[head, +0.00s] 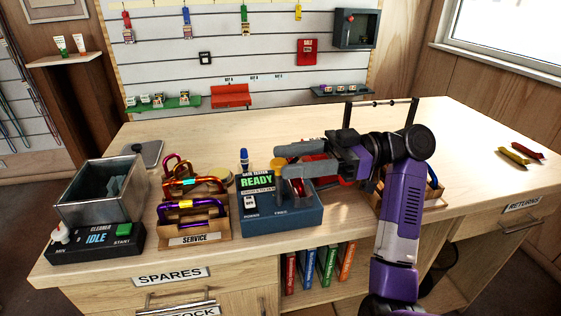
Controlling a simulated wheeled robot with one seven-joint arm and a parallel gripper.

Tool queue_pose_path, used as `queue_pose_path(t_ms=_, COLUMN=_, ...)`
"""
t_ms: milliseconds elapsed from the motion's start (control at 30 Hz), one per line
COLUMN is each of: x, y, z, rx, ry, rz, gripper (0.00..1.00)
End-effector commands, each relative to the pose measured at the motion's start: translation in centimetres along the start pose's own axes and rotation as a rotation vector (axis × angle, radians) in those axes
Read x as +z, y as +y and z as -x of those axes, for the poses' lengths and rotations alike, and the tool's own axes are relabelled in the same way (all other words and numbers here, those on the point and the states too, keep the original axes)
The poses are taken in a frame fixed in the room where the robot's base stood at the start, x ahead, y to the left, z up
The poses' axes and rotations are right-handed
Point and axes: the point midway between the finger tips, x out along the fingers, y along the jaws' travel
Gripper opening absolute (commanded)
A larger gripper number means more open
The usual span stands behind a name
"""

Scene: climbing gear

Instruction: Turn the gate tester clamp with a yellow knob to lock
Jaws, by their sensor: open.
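The gate tester (282,217) is a blue box on the counter with a green screen reading READY. A yellow knob (277,162) shows at its back, partly hidden by my gripper (284,159). My gripper is open, with its grey fingers pointing left above the tester and its tips around or just over the knob. I cannot tell whether they touch it. The clamp is mostly hidden under the fingers, so its turn position is unclear. Something red (320,171) shows behind my gripper.
The wooden SERVICE tray (198,239) with several coloured carabiners stands just left of the tester. Left of it are the cleaner (97,242) and a metal bin (100,205). A blue-capped item (244,157) stands behind the tester.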

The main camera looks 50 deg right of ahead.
Motion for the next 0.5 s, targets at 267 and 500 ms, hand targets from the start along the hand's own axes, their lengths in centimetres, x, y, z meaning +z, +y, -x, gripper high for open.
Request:
queue_pose_path(t_ms=267, x=0.0, y=0.1, z=4.2, rx=0.002, ry=0.000, rz=0.001, gripper=0.48)
queue_pose_path(t_ms=500, x=0.0, y=0.0, z=5.2, rx=-0.001, ry=-0.001, rz=0.000, gripper=0.48)
